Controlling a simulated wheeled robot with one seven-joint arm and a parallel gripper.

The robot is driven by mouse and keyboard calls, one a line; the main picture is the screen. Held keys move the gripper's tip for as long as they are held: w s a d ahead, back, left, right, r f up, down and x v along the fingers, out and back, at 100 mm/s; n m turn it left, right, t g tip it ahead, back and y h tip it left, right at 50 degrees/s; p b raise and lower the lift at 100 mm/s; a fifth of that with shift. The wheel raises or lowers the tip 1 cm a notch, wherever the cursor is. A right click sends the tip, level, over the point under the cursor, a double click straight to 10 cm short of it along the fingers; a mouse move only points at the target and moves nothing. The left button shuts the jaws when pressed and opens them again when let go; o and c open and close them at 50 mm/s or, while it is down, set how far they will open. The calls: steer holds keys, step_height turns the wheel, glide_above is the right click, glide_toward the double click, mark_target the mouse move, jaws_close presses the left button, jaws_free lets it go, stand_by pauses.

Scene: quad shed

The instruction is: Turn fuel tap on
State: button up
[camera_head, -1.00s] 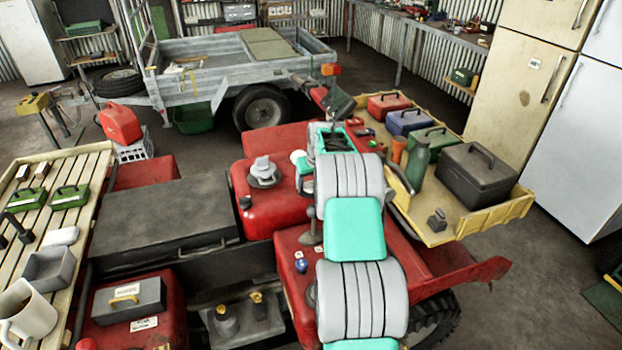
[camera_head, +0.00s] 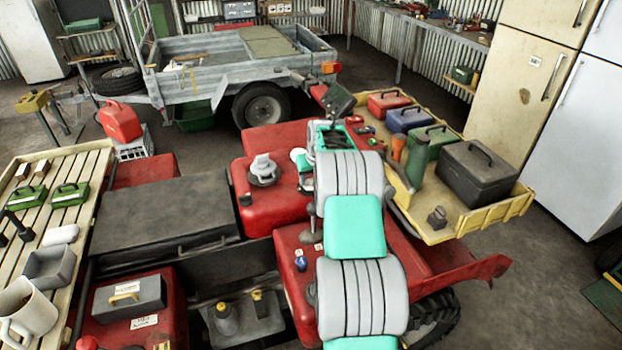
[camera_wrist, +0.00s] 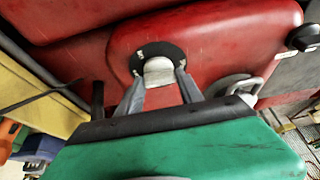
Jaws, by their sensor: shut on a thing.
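The fuel tap shows in the wrist view as a pale grey knob (camera_wrist: 158,71) on a round black plate (camera_wrist: 150,50) with small white marks, set on the side of a red body (camera_wrist: 225,38). My gripper (camera_wrist: 157,80) has its two grey fingers on either side of the knob and is shut on it. The marks are too small to read, so the knob's setting cannot be told. In the head view my own arm hides the tap and the fingertips.
A red quad bike fills the middle, with a grey cap (camera_head: 264,170) on its tank. A yellow tray (camera_head: 465,222) with boxes and bottles lies to the right. A slatted bench (camera_head: 84,160) stands left. A trailer (camera_head: 235,78) stands behind.

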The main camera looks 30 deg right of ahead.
steer(key=shift+f+m+b, duration=0.1)
steer(key=shift+m+b, duration=0.4)
steer(key=shift+a+m+h+b, duration=0.1)
steer(key=shift+m+h+b, duration=0.3)
steer(key=shift+m+b, duration=0.2)
steer(key=m+g+h+b, duration=0.1)
steer(key=m, duration=0.2)
steer(key=shift+w+a+b, duration=0.1)
steer(key=shift+w+b, duration=0.05)
steer(key=shift+b, duration=0.25)
steer(key=m, duration=0.1)
steer(key=m+g, duration=0.1)
steer(key=m, duration=0.1)
steer(key=m+h+p, duration=0.1)
steer(key=shift+w+r+m, duration=0.1)
steer(key=shift+r+m, duration=0.15)
steer(key=shift+m, duration=0.05)
steer(key=shift+a+m+g+p, duration=0.1)
steer(key=shift+m+g+p, duration=0.5)
steer(key=shift+m+p, duration=0.4)
steer(key=shift+f, duration=0.1)
steer(key=shift+m, duration=0.3)
steer(key=o, duration=1.4)
